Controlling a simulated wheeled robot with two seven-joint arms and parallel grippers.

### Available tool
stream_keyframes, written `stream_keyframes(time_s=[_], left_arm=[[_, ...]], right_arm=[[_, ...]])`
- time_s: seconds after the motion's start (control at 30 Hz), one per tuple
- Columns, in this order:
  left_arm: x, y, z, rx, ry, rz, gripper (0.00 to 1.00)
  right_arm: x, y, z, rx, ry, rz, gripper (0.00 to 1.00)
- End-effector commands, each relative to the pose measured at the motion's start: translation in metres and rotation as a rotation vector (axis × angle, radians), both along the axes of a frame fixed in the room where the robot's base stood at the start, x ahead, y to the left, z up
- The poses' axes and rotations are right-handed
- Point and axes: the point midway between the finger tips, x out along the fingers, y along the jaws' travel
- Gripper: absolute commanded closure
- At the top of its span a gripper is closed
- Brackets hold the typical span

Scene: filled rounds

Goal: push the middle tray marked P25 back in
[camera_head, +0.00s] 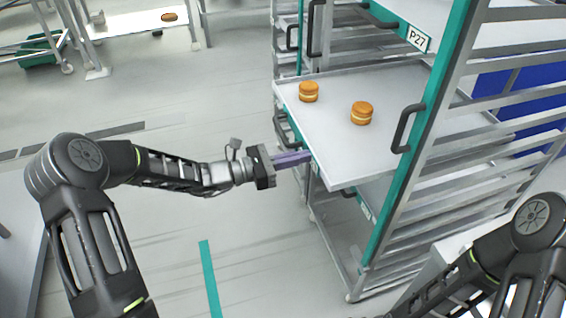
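A light grey tray (330,137) sticks out of the rack at mid height, with two filled rounds on it, one at the left (309,92) and one further right (361,113). Its own mark cannot be read from here. My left gripper (308,157) is at the tray's front edge. Its purple fingers look shut together with nothing between them. I cannot tell whether the fingertips touch the tray front. My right arm (500,255) shows at the lower right, but its gripper is out of view.
The rack (405,190) has teal uprights and metal rails. A tray above bears the label P27 (418,38), and another tray front with a small label (365,207) is below. A table (130,22) with a round stands at the back left. The floor left of the rack is clear.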

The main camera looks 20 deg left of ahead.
Motion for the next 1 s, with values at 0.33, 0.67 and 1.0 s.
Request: stream_keyframes(time_s=[0.33, 0.67, 1.0], left_arm=[[0.046, -0.078, -0.005, -0.001, -0.002, -0.006, 1.0], [0.091, -0.148, -0.003, -0.003, -0.002, -0.004, 1.0], [0.113, -0.179, -0.001, 0.0, 0.0, -0.001, 1.0]], right_arm=[[0.0, 0.0, -0.029, 0.0, -0.001, 0.001, 0.23], [0.0, 0.0, -0.054, 0.0, -0.002, 0.0, 0.23], [0.0, 0.0, -0.063, -0.001, -0.003, 0.001, 0.23]])
